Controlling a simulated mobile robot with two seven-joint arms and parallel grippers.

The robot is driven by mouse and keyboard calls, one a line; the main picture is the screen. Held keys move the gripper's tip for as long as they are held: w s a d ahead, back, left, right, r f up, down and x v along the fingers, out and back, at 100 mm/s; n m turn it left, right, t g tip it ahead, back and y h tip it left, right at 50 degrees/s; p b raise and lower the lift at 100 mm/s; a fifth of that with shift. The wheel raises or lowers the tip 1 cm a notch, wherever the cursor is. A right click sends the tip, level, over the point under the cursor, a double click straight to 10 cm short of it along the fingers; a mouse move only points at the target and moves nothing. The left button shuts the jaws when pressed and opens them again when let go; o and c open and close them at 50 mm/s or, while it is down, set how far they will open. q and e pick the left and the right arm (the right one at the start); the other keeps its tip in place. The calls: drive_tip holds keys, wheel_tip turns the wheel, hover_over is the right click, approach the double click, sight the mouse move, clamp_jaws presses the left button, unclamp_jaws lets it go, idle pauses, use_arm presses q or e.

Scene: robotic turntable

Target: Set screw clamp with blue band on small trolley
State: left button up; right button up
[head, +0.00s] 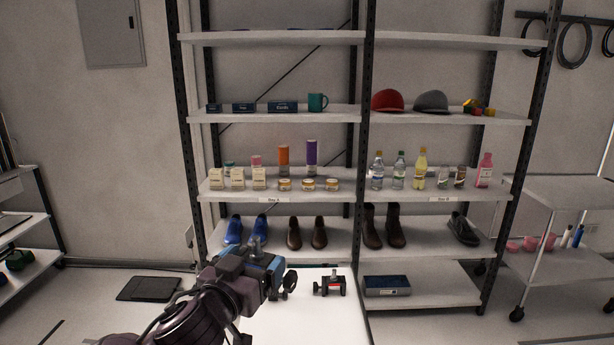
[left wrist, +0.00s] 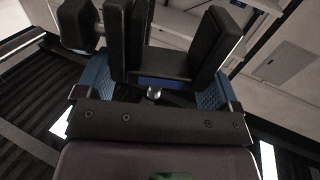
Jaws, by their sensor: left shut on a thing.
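My left gripper (head: 268,272) reaches in from the lower left and is shut on a black screw clamp with a blue band (head: 264,258). The clamp is held above a bright white surface (head: 310,318), and its metal screw end points up. In the left wrist view the black U-shaped clamp body (left wrist: 165,63) sits between the blue fingers, with a thin blue strip and a silver knob showing. The gripper hides part of the clamp in the head view. A grey two-level trolley on casters (head: 570,190) stands at the far right, its top bare. My right gripper is not in view.
A black clamp with a red band (head: 330,286) sits on the white surface just right of my gripper. A tall shelf rack (head: 430,198) with shoes, bottles, jars and caps stands ahead. A blue-grey box (head: 387,286) lies on its lowest right shelf. Pink items occupy the trolley's lower level.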

use_arm(q)
drive_tip(key=s+a+f+n+t+y, duration=0.1)
drive_tip(key=s+a+f+n+y, duration=0.3)
drive_tip(key=a+f, duration=0.7)
drive_tip(key=s+f+y, duration=0.2)
drive_tip(key=s, duration=0.1)
drive_tip(key=shift+s+a+f, duration=0.15)
drive_tip(key=shift+s+a, duration=0.05)
drive_tip(key=shift+a, duration=0.05)
drive_tip(key=shift+w+d, duration=0.1)
